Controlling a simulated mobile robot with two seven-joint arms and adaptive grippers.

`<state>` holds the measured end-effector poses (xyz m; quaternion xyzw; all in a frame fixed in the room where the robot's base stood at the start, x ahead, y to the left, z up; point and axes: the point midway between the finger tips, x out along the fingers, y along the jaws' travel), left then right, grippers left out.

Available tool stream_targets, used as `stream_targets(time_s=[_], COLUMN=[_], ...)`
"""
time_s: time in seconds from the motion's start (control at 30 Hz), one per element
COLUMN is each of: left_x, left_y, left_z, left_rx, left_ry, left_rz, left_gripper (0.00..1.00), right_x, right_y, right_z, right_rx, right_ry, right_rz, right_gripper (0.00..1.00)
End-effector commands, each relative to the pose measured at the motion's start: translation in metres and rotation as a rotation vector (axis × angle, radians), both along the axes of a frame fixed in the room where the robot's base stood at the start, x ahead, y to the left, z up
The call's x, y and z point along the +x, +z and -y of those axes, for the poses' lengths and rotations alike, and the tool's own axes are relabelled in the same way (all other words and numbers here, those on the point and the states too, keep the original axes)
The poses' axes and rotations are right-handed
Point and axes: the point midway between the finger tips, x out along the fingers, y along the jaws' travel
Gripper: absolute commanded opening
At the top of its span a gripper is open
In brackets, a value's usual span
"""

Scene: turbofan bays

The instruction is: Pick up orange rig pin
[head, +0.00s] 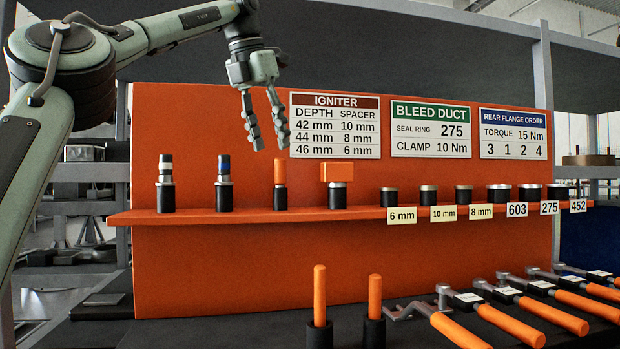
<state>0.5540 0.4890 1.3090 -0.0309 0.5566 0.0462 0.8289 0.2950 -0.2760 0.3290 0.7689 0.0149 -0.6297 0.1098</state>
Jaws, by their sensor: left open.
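An orange pin (280,171) stands upright in a black holder (280,198) on the orange shelf. Two taller orange pins stand upright in black holders on the lower bench, one on the left (319,293) and one on the right (375,296). Which of these is the rig pin is not labelled. My left gripper (270,146) is open and empty, its fingers pointing down. In the picture its fingertips are just above the top of the shelf pin, apart from it. My right gripper is not in view.
On the shelf (245,216), two banded igniter-like parts (166,182) (224,182) stand left of the pin, and an orange block-topped part (338,184) stands right. Several labelled rings (428,195) follow. Orange-handled wrenches (530,308) lie at lower right. Signs (335,126) hang behind.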

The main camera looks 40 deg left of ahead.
Motion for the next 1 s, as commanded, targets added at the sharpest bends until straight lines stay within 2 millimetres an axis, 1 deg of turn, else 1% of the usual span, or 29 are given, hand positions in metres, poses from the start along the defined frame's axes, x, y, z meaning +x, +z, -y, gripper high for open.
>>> stream_targets(time_s=[0.07, 0.2, 0.37, 0.6, 0.7, 0.97, 1.0], left_x=[0.000, 0.005, 0.010, 0.024, 0.028, 0.030, 0.030], left_y=[0.000, -0.014, -0.027, -0.059, -0.068, -0.071, -0.071], left_z=[0.000, 0.000, 0.000, 0.000, 0.000, 0.000, 0.000], left_rx=[0.000, -0.002, -0.001, -0.002, -0.001, 0.000, 0.000], left_ry=[0.000, -0.002, -0.001, -0.002, 0.000, -0.001, -0.001], left_rz=[0.000, -0.003, -0.002, -0.003, -0.001, 0.000, 0.000], left_gripper=[0.44, 0.44, 0.44, 0.44, 0.44, 0.44, 0.42], right_x=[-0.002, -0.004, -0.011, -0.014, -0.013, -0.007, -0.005], right_y=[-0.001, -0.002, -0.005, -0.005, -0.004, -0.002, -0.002], right_z=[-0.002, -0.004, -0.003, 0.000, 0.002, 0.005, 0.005], right_rx=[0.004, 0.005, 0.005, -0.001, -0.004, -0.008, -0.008], right_ry=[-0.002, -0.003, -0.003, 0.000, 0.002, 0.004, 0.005], right_rz=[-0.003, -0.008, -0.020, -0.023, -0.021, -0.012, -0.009], right_gripper=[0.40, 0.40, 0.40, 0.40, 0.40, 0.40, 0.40])
